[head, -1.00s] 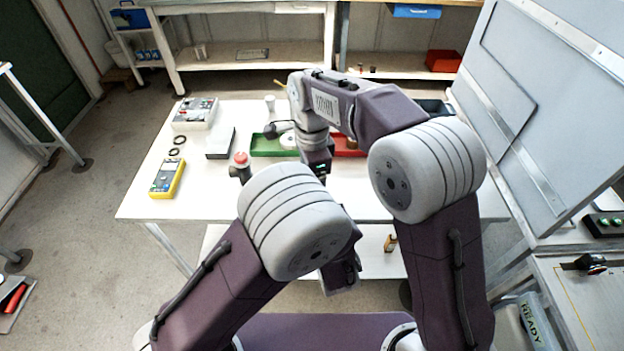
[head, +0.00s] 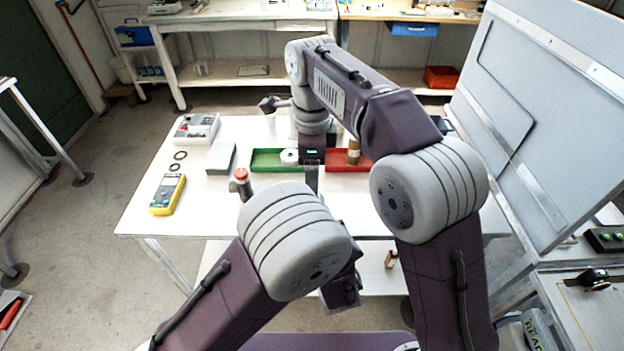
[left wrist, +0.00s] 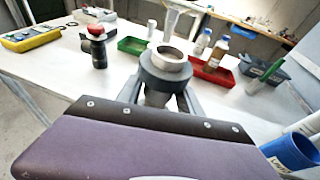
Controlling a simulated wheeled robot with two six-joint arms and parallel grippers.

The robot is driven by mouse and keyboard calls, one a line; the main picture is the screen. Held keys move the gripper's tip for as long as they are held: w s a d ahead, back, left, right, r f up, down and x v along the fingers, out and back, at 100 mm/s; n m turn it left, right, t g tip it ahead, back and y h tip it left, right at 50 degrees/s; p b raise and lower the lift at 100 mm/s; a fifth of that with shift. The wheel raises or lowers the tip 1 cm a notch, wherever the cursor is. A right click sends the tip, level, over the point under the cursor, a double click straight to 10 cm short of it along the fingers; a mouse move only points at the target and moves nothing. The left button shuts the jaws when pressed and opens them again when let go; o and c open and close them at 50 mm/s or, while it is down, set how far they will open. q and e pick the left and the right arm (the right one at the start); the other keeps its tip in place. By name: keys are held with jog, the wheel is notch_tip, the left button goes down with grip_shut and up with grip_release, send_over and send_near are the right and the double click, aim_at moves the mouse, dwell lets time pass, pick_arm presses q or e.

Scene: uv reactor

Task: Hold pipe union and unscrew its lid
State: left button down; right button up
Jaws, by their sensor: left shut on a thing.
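The pipe union (left wrist: 150,88) shows in the left wrist view as a dark grey body with a thick collar and a pale metal ring around its open top. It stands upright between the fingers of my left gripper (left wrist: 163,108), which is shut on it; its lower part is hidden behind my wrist. In the head view my own left arm hides the union. My right gripper (head: 312,180) points down in front of the trays. Only a dark finger edge shows, so its opening is unclear. I cannot tell whether the collar or ring is the lid.
A green tray (head: 262,166) with a pale round item and a red tray (head: 338,167) with a brown bottle (head: 353,151) stand on the table. A red-topped button (head: 241,180) and a yellow meter (head: 167,193) stand left. The table's front left is clear. A grey panel rises right.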

notch_tip(320, 180, down, 8)
jog(key=shift+f, duration=0.1)
dwell(0.4)
jog(key=c, duration=1.4)
jog(key=n, duration=0.3)
jog(key=shift+c, duration=0.3)
jog(key=o, duration=1.6)
jog(key=shift+c, duration=0.2)
